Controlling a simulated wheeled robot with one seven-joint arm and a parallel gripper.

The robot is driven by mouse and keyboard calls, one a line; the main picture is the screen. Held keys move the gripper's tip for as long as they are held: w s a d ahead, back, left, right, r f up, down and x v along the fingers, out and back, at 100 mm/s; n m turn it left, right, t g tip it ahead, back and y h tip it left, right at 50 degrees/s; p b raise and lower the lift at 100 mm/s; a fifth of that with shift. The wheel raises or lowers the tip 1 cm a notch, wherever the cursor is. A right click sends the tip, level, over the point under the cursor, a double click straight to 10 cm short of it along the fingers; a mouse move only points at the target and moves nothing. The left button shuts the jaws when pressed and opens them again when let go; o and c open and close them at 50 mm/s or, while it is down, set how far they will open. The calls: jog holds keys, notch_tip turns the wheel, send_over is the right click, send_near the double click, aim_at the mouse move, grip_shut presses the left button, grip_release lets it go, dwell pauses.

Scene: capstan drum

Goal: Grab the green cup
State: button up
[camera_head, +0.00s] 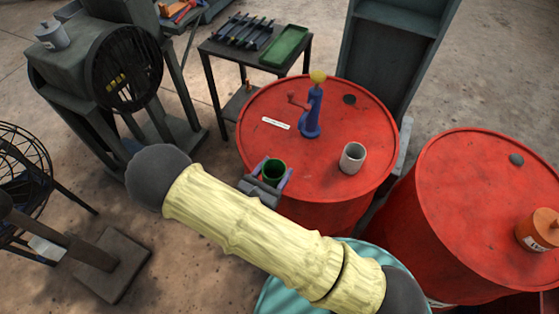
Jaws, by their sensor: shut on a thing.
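The green cup (274,170) is at the front left of the red drum's top (330,185). My gripper (269,174) has one finger on each side of the cup and is shut on it. The cup looks upright with its open rim facing up. Its lower part is hidden by my gripper, so I cannot tell whether it touches the drum. My pale yellow arm reaches in from the lower right, in front of the drum.
A white cup (351,158), a blue hand-cranked device (311,112) and a white label strip (276,123) are on the same drum. A second red drum (470,200) at right holds an orange can (540,230). A dark table (235,52) with a green tray (285,46) stands behind.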

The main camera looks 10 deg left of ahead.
jog(key=v, duration=1.7)
jog(key=shift+s, duration=0.15)
jog(key=shift+a, duration=0.1)
dwell(0.6)
